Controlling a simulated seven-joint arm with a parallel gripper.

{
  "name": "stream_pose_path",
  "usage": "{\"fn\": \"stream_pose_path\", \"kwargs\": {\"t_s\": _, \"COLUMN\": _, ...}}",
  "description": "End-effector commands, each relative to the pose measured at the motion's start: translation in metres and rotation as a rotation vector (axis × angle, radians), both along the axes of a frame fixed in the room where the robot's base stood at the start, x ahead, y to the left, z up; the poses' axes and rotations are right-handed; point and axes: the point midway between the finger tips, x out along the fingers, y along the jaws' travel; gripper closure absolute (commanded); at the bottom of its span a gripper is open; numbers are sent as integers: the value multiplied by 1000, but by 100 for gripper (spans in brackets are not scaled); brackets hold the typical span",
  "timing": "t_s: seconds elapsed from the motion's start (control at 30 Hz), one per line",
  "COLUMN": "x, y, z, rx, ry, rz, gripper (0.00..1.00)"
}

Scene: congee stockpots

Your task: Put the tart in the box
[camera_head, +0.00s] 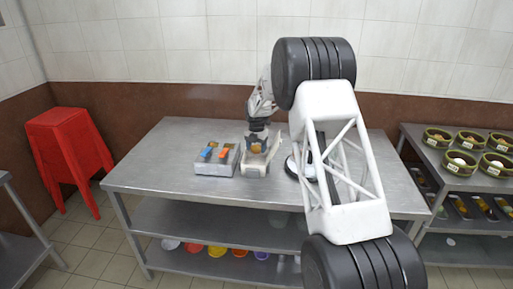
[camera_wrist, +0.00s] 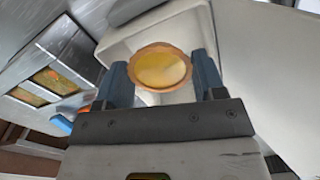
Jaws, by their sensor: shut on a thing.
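The tart (camera_wrist: 161,68), with a brown crust and yellow filling, is between the two blue-grey fingers of my gripper (camera_wrist: 160,62) in the wrist view. The gripper is shut on it. In the head view the tart (camera_head: 257,147) shows small and orange-brown below my gripper (camera_head: 257,143). A white open box (camera_head: 254,170) stands on the table under it; its pale wall (camera_wrist: 122,42) shows behind the tart in the wrist view. The tart is over or inside the box opening; I cannot tell its height above the floor.
A grey metal holder (camera_head: 214,170) with orange and blue items stands just left of the box. The steel table (camera_head: 150,170) is clear on its left. My arm hides part of its right side. Red stools (camera_head: 68,145) stand left; bowls (camera_head: 462,163) sit on the right counter.

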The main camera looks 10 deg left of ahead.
Motion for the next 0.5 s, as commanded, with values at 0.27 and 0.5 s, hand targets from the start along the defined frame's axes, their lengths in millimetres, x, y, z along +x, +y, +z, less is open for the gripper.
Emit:
{"fn": "stream_pose_path", "kwargs": {"t_s": 0.27, "x": 0, "y": 0, "z": 0, "rx": 0, "ry": 0, "rz": 0, "gripper": 15}}
{"fn": "stream_pose_path", "kwargs": {"t_s": 0.5, "x": 0, "y": 0, "z": 0, "rx": 0, "ry": 0, "rz": 0, "gripper": 7}}
